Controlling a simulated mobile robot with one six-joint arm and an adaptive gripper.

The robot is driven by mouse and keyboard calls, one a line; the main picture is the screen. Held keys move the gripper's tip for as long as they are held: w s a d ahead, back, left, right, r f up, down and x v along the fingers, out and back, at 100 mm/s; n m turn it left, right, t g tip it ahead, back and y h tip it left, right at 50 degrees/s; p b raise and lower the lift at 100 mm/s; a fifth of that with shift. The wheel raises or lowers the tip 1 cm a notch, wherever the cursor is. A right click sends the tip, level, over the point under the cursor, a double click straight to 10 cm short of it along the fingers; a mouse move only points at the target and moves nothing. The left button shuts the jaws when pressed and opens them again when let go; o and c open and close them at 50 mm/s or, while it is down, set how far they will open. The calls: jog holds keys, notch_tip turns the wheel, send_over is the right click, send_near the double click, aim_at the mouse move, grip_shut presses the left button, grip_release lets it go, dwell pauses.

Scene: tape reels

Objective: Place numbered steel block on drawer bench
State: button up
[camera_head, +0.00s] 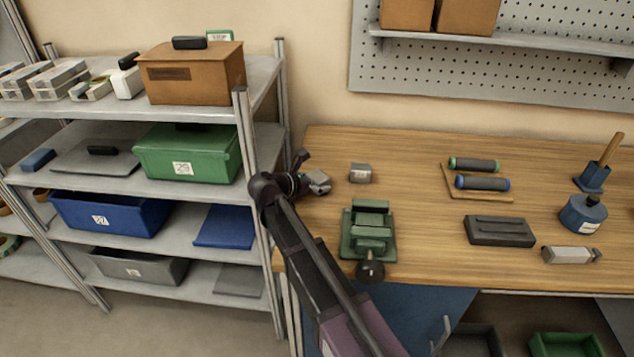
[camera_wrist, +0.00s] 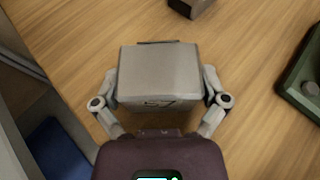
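A grey steel block (camera_wrist: 158,72) with a dark number, which looks like 57, fills the space between the fingers of my gripper (camera_wrist: 160,90). Both fingers press against its sides. In the head view the block (camera_head: 318,181) is at the end of my gripper (camera_head: 311,181), over the left edge area of the wooden drawer bench (camera_head: 420,195). I cannot tell whether its underside touches the bench top. A second small grey block (camera_head: 360,173) sits on the bench just to the right; part of it shows at the top of the wrist view (camera_wrist: 190,6).
A green vise (camera_head: 368,232) stands near the bench's front edge. Two rollers (camera_head: 480,183), a dark grey block (camera_head: 499,231), a blue pot (camera_head: 583,214) and a grey tool (camera_head: 568,255) are farther right. A metal shelf (camera_head: 262,85) with bins stands left. The bench's middle is clear.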

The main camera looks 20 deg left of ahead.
jog(key=shift+r, duration=0.15)
dwell(0.3)
jog(key=shift+s+r, duration=0.1)
jog(key=p+v, duration=0.5)
jog(key=v, duration=0.6)
jog(key=shift+s+a+r, duration=0.1)
jog(key=shift+s+a, duration=0.05)
jog(key=shift+s, duration=0.05)
jog(key=shift+s+a, duration=0.1)
